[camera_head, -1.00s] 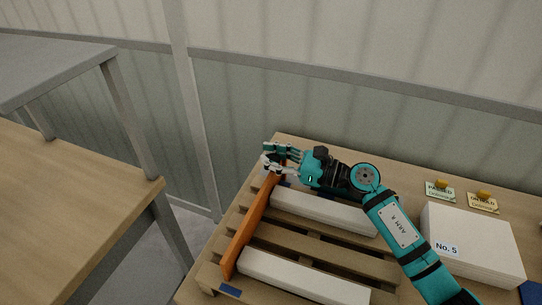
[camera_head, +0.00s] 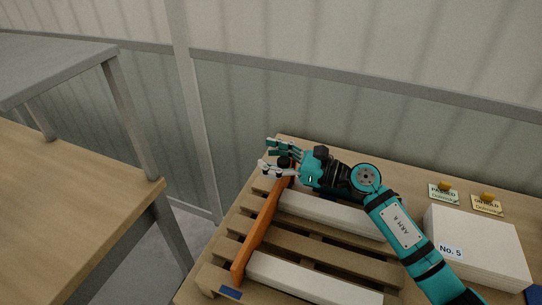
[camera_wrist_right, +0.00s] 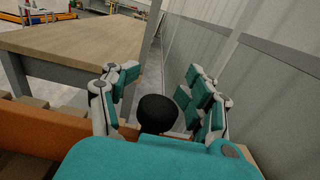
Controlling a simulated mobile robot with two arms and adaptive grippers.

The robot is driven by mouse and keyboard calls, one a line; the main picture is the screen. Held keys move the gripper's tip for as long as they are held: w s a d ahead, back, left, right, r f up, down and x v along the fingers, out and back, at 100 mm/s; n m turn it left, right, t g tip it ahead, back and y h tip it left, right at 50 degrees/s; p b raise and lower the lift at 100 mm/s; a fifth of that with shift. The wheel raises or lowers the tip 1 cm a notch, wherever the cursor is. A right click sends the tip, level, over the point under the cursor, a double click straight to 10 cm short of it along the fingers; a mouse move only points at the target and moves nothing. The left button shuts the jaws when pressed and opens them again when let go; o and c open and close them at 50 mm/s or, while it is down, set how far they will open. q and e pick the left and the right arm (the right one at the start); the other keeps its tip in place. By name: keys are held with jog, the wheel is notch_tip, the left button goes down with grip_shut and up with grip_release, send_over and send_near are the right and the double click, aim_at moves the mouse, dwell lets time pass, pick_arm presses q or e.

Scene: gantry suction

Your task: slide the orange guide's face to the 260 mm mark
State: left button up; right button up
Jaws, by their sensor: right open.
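The orange guide (camera_head: 257,232) is a long upright bar across the left part of the slatted wooden pallet (camera_head: 312,249). It also shows at the left of the right wrist view (camera_wrist_right: 45,130). A round black knob (camera_wrist_right: 157,113) stands near its far end. My right gripper (camera_head: 279,158) is open at that end, its fingers apart on either side of the knob; I cannot tell whether any finger touches it. Two white bars (camera_head: 334,213) (camera_head: 310,280) lie across the pallet, their left ends at the guide. No scale or 260 mm mark is legible. My left gripper is out of view.
A white stack labelled No. 5 (camera_head: 478,240) and two cards with yellow knobs, PASSED (camera_head: 444,193) and ON HOLD (camera_head: 487,203), lie on the right. A separate wooden table (camera_head: 70,210) stands at the left across a gap. A wall panel runs behind.

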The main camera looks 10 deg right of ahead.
jog(key=shift+d, duration=0.1)
jog(key=v, duration=1.2)
